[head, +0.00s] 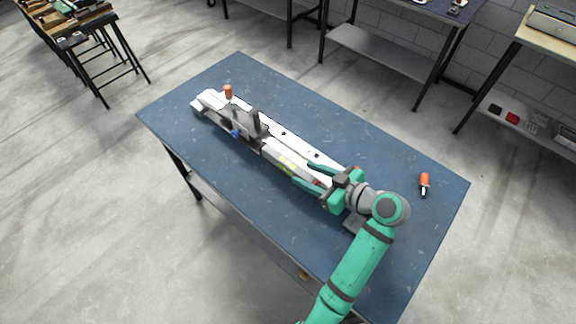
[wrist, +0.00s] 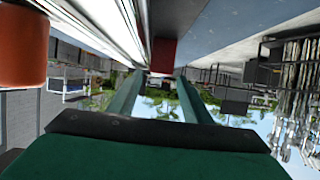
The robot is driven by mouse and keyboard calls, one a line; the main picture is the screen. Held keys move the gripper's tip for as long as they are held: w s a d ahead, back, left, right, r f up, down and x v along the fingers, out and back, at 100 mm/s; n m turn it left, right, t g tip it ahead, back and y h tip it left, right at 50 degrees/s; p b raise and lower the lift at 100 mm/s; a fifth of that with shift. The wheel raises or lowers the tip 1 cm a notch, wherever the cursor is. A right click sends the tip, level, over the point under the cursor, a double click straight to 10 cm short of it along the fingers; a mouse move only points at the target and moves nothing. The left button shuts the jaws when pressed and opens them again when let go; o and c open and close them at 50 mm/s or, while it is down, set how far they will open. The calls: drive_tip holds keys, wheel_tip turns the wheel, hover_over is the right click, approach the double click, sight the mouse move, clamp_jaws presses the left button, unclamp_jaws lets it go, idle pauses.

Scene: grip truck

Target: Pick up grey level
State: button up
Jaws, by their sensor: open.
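A long grey level (head: 285,160) with yellow patches and a red end lies lengthwise on the blue table, alongside a long white tool. My gripper (head: 312,177) is at the level's lower right end, its green fingers pointing along it. In the wrist view the two fingers (wrist: 157,85) are spread apart. A red block (wrist: 163,55), probably the level's red end, shows above and between the fingertips. I cannot tell whether either finger touches it. My gripper hides part of the level's near end in the head view.
The white tool (head: 295,142) lies close along the level's far side. An orange-handled tool (head: 228,92) lies near the upper left end, another orange-handled tool (head: 424,184) at right. The blue table (head: 360,135) is clear behind. Benches stand beyond.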

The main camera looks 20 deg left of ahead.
sight(293, 167)
drive_tip(key=shift+r+x, duration=0.15)
drive_tip(key=shift+x, duration=1.7)
drive_tip(key=shift+r+x, duration=0.15)
drive_tip(key=shift+x, duration=1.65)
drive_tip(key=shift+w, duration=0.1)
clamp_jaws()
